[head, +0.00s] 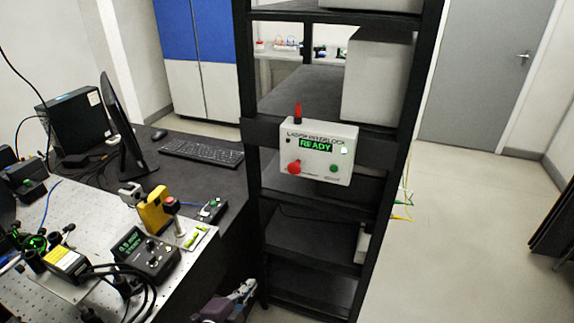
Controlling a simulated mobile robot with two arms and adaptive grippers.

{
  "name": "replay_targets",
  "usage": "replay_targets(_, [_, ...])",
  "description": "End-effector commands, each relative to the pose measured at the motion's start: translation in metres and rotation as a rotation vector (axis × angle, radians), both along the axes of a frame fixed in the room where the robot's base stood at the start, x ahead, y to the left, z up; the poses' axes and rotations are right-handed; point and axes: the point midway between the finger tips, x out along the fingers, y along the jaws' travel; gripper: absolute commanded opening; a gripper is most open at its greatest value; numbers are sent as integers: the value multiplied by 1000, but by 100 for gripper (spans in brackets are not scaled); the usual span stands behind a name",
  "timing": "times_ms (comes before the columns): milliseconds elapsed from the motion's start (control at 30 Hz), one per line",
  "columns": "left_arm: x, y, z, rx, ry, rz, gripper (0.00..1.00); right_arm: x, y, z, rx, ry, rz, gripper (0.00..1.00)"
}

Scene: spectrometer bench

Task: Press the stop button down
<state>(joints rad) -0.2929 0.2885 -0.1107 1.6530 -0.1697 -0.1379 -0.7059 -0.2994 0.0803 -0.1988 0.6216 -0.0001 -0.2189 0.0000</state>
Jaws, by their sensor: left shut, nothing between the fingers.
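A white control box (316,153) is mounted on the front of the black rack. Its display reads READY, and the lettering above it appears to say laser interlock. A round red button (294,168) sits at its lower left and looks like the stop button; its small label is unreadable. A smaller green button (333,168) sits at its lower right. My left gripper (249,287) is at the bottom of the view, shut and empty, well below the box and a little to its left, apart from it. My right gripper is not in view.
The black rack (248,150) has open shelves, one holding a large pale box (376,80). A red beacon (297,113) stands on top of the control box. Left are a desk with a keyboard (202,152) and an optical table (85,293) crowded with instruments. Right is open floor.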

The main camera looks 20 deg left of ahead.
Motion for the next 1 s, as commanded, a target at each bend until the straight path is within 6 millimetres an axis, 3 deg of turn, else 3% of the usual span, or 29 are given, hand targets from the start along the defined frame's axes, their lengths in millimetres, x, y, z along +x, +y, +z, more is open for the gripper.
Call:
replay_targets(33, [14, -5, 65, 67, -101, -44, 0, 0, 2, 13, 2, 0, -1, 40])
replay_targets(100, [25, -12, 131, 157, -219, -91, 0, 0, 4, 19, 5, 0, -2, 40])
replay_targets(200, [28, -24, 205, 260, -353, -137, 0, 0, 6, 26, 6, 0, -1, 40])
replay_targets(300, [26, -32, 251, 326, -439, -160, 0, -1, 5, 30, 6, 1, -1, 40])
replay_targets(400, [24, -36, 274, 362, -482, -171, 0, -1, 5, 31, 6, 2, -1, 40])
replay_targets(467, [23, -36, 278, 370, -492, -173, 0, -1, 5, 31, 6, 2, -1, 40])
replay_targets(800, [25, -37, 278, 369, -493, -173, 0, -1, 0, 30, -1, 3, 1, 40])
replay_targets(1000, [44, -40, 280, 369, -495, -172, 0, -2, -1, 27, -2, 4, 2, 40])
